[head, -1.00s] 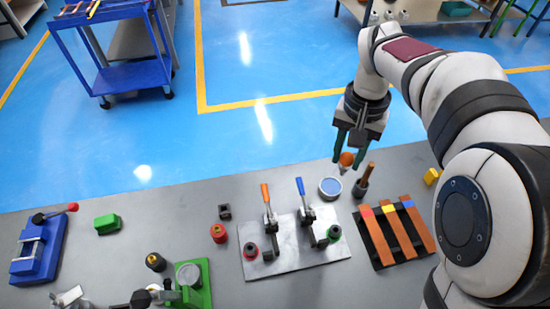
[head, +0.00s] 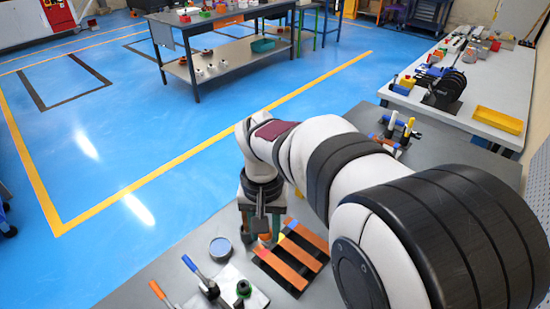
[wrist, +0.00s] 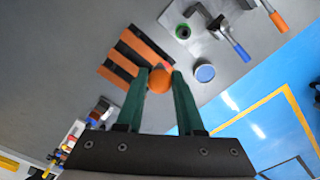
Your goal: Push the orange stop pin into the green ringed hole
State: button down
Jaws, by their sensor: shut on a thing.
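My gripper (head: 262,232) is shut on the orange stop pin (wrist: 160,80), whose round orange head shows between the green fingertips in the wrist view. The pin's lower part is hidden behind its head there. In the head view, the gripper hangs beside the left end of the rack of copper bars, with the pin mostly covered. The green ring (head: 243,288) with a dark centre sits on the metal plate (head: 252,301), nearer the camera than the gripper. The ring also shows in the wrist view (wrist: 183,31), apart from the pin.
The rack of copper bars (head: 288,272) lies close beside the gripper. A blue-topped round tin (head: 220,248) stands to the left. Levers with blue (head: 194,267) and orange (head: 157,290) handles rise from the plate. Bare grey table lies between tin and rack.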

jog(key=s+a+f+m, duration=0.1)
jog(key=s+a+f, duration=0.1)
jog(key=a+f, duration=0.3)
jog(key=shift+s+a, duration=0.3)
jog(key=shift+a, duration=0.15)
jog(key=shift+f, duration=2.95)
jog(key=shift+f, duration=1.75)
jog(key=shift+c, duration=2.3)
grip_release()
notch_tip(320, 180, up, 16)
